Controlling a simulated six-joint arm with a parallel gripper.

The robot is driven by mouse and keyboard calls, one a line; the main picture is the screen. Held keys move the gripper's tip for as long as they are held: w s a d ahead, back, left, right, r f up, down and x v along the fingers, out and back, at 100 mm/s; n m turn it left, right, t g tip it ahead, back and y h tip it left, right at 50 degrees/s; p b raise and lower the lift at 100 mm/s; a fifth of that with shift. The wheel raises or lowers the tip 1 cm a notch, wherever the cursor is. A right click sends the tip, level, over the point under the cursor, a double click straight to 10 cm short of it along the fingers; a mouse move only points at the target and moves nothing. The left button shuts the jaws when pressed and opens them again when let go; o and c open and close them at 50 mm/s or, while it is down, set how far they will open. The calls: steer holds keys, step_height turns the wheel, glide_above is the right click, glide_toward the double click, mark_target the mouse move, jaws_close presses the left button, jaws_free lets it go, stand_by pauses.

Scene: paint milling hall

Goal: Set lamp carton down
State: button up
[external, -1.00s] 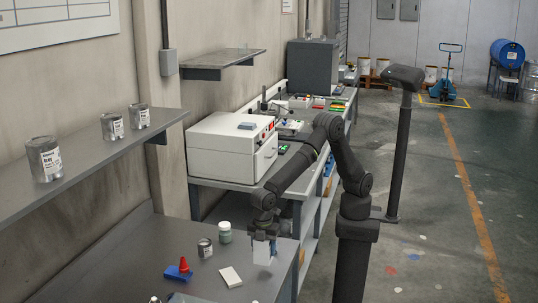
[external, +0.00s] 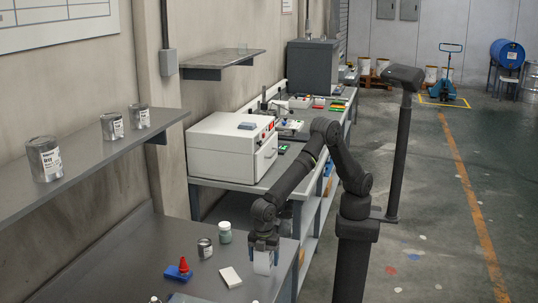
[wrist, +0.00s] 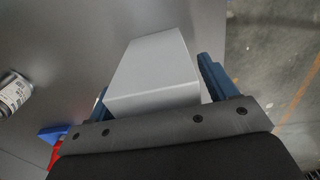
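The lamp carton (external: 263,264) is a small pale box at the right part of the near grey table (external: 135,262). My gripper (external: 265,257) points down over it, with its blue fingers on either side. In the wrist view the carton (wrist: 150,68) fills the space between the blue fingers of my gripper (wrist: 158,92), which look shut on it. The carton's underside is hidden, so I cannot tell whether it touches the table.
The table's right edge is close to the carton. A wall shelf (external: 95,150) holds cans.

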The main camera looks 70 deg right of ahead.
step_height(320, 180, up, 12)
steer(key=shift+r, duration=0.2)
stand_by(0.4)
step_height(320, 180, down, 12)
steer(key=shift+f, duration=0.1)
steer(key=shift+a+r, duration=0.1)
steer(key=shift+r, duration=1.9)
steer(key=shift+f, duration=0.15)
